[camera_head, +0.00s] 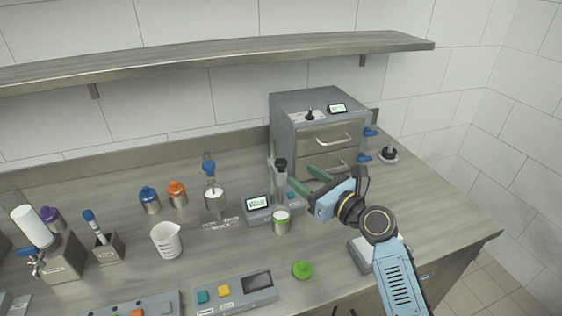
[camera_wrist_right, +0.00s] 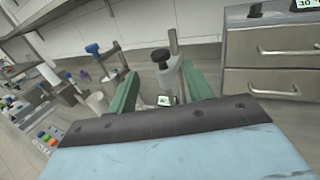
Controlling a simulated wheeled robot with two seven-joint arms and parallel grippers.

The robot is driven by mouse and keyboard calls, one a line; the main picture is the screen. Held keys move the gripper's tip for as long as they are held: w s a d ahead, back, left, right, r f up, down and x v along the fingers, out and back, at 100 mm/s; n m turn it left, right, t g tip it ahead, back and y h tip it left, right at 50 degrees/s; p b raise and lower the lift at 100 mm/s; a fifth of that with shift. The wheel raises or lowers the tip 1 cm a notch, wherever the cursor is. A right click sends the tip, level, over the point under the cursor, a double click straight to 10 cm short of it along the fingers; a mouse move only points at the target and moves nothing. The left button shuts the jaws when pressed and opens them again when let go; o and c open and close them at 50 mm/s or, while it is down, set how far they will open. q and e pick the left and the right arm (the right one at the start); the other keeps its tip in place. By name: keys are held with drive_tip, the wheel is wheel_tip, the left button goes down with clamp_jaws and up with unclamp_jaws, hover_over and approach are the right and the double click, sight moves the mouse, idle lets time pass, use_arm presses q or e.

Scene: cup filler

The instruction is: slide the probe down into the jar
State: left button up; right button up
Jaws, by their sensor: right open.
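The probe (camera_head: 281,184) is a grey upright cylinder with a black knob on top, held on a small stand with a lit display (camera_head: 257,203). The jar (camera_head: 281,222) is a small metal cup with a pale rim, standing upright just below the probe. My right gripper (camera_head: 309,181) is open and empty, its green fingers reaching in from the right beside the probe. In the right wrist view the probe's black knob (camera_wrist_right: 160,57) shows between the two open fingers (camera_wrist_right: 160,84), beyond their tips. I cannot make out the jar there. My left gripper is out of view.
A grey drawer cabinet (camera_head: 318,135) stands close behind my right gripper. A green lid (camera_head: 302,269) and a button panel (camera_head: 235,292) lie in front. A white beaker (camera_head: 166,240) and capped bottles stand to the left.

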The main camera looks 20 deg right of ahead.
sight(285, 165)
drive_tip(key=x, duration=0.9)
drive_tip(key=shift+w+a+b, duration=0.1)
drive_tip(key=shift+w+b, duration=0.05)
drive_tip(key=shift+b, duration=0.2)
drive_tip(key=shift+c, duration=0.4)
clamp_jaws()
